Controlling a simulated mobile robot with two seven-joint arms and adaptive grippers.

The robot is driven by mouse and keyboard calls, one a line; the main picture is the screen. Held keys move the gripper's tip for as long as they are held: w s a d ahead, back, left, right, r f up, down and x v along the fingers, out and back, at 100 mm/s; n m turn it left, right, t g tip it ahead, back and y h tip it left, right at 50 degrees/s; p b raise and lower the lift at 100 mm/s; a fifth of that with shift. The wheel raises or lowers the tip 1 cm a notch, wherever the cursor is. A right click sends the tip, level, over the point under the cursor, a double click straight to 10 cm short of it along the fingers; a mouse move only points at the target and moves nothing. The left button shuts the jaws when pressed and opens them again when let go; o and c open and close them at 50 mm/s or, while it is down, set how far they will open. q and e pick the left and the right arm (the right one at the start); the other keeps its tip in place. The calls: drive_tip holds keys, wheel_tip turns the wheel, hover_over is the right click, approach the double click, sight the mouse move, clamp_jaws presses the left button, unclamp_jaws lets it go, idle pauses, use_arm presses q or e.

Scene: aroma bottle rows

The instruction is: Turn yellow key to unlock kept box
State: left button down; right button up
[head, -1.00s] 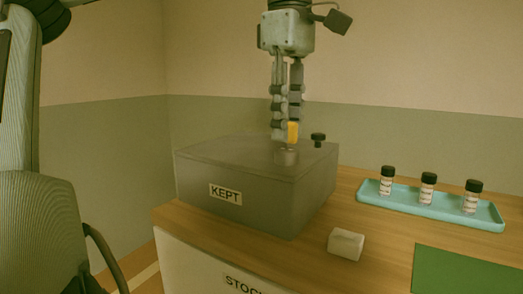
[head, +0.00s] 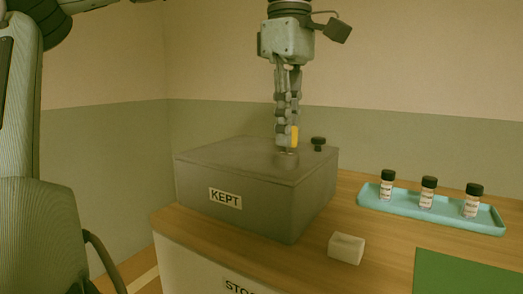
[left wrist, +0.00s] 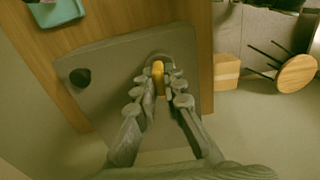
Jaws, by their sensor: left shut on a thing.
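The grey kept box (head: 265,210) sits on the wooden counter with a KEPT label on its front. The yellow key (head: 295,137) stands upright at a round lock (head: 286,159) on the lid. My left gripper (head: 288,140) points down over the lock and is shut on the yellow key. In the left wrist view the key (left wrist: 158,78) lies between the fingertips (left wrist: 160,90), over the lock. How deep the key sits is hidden by the fingers. The lid is closed. My right gripper is not in view.
A dark knob (head: 318,144) stands on the lid, right of the key. A teal tray (head: 430,211) holds three dark-capped bottles. A pale block (head: 346,248) and a green mat (head: 465,275) lie on the counter. A chair (head: 45,235) stands at left.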

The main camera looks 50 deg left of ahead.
use_arm(q)
drive_tip(key=shift+r+m+p, duration=0.15)
drive_tip(key=shift+m+p, duration=0.15)
drive_tip(key=shift+p, duration=0.1)
drive_tip(key=shift+m+p, duration=0.5)
drive_tip(key=shift+m, duration=0.1)
drive_tip(key=shift+f+m, duration=0.2)
drive_tip(key=shift+m, duration=0.9)
drive_tip(key=m, duration=0.5)
drive_tip(key=shift+m, duration=0.3)
drive_tip(key=m, duration=0.8)
drive_tip(key=shift+m, duration=0.3)
drive_tip(key=c, duration=1.6)
unclamp_jaws()
